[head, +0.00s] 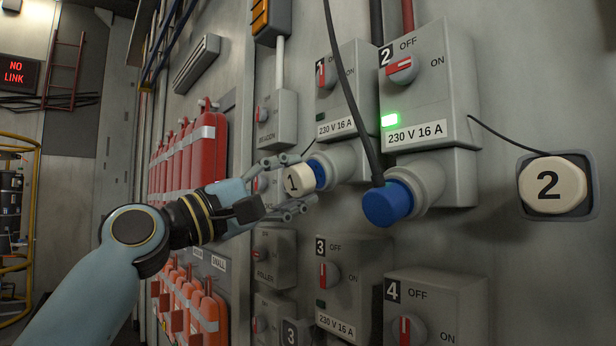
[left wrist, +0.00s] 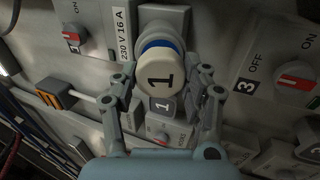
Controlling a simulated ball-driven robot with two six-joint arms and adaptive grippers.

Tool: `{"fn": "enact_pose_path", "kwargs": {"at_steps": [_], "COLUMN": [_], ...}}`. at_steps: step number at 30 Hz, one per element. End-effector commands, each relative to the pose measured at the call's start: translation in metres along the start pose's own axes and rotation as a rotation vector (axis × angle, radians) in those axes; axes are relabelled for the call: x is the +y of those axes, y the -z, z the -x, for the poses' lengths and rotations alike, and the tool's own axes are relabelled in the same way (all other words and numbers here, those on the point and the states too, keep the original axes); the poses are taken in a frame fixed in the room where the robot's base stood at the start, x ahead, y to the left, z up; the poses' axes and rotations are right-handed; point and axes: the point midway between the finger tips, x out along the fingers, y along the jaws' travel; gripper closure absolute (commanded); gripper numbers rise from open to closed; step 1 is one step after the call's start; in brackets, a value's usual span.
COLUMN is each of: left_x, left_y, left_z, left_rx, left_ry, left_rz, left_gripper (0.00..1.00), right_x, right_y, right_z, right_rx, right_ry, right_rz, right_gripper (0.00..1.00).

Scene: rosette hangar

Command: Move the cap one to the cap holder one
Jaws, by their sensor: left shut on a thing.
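Cap one (head: 299,180) is a cream disc marked 1. It sits at the front of the blue-ringed socket (head: 319,174) under switch box 1, and I cannot tell whether it is still seated there. My left gripper (head: 305,181) is shut on it, with fingers on both sides. The left wrist view also shows cap one (left wrist: 157,76) between the fingertips, with the blue ring behind it. A small grey plate marked 1 (left wrist: 162,105), perhaps cap holder one, shows just below the cap there. My right gripper is in neither view.
Right of the socket, a blue plug (head: 387,205) on a hanging black cable (head: 350,90) fills the socket under box 2. Cap two (head: 553,185) sits on its dark holder at the right. Boxes 3 (head: 350,265) and 4 (head: 435,300) are below. Red extinguishers (head: 205,150) line the left wall.

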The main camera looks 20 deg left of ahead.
Motion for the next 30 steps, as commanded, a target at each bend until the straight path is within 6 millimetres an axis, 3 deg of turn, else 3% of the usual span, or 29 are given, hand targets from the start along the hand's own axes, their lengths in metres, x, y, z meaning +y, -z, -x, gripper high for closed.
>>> {"fn": "enact_pose_path", "kwargs": {"at_steps": [30], "left_x": [0.0], "left_y": [0.0], "left_z": [0.041], "left_rx": [-0.001], "left_ry": [0.0], "left_rz": [-0.001], "left_gripper": [1.0], "right_x": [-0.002], "right_y": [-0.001], "right_z": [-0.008], "right_rx": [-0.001], "right_ry": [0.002], "right_rz": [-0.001], "right_gripper": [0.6]}}
